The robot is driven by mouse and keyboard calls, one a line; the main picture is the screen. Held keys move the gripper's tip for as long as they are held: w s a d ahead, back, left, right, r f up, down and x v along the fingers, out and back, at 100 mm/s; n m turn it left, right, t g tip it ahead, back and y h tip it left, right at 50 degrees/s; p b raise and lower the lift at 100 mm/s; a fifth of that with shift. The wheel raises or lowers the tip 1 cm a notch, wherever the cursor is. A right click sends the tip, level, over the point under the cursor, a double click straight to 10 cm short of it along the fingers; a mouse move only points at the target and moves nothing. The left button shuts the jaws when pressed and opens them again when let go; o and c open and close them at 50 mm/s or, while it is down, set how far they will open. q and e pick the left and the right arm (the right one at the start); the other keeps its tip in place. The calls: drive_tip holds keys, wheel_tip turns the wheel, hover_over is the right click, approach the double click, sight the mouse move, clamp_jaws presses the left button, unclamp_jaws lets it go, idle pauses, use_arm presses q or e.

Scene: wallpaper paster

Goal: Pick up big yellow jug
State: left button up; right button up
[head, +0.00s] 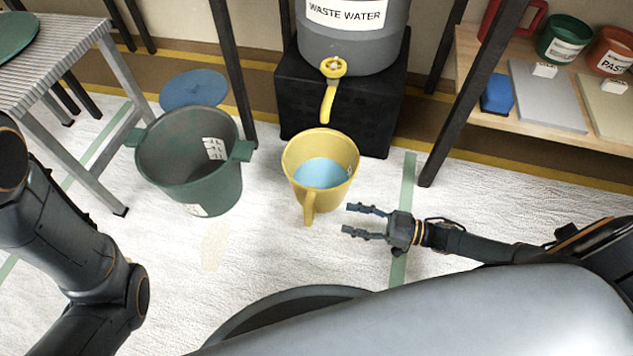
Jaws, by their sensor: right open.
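The big yellow jug (295,157) stands upright on the white floor in the middle of the head view, below the yellow tap. It holds blue liquid, and its handle (309,207) points toward me. My right gripper (348,220) is open and empty, just right of the jug's handle, with its fingers pointing left toward it. There seems to be a gap between fingertips and handle. My left arm shows at the left edge, but its gripper is out of view.
A dark green bucket (190,180) stands left of the jug, with a blue lid (194,90) behind it. A grey waste water tank (352,42) sits on a black crate (365,125) behind the jug. A wooden shelf (540,135) is at right, a metal table (60,60) at left.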

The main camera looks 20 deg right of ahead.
sight(307, 210)
drive_tip(key=b+x, duration=0.1)
drive_tip(key=x, duration=0.3)
drive_tip(key=b+x, duration=0.2)
drive_tip(key=x, duration=0.2)
drive_tip(key=b+x, duration=0.2)
drive_tip(key=x, duration=0.2)
drive_tip(key=shift+s+a, duration=0.15)
drive_tip(key=shift+s, duration=0.2)
clamp_jaws()
drive_tip(key=shift+w+r, duration=0.1)
drive_tip(key=shift+r, duration=0.1)
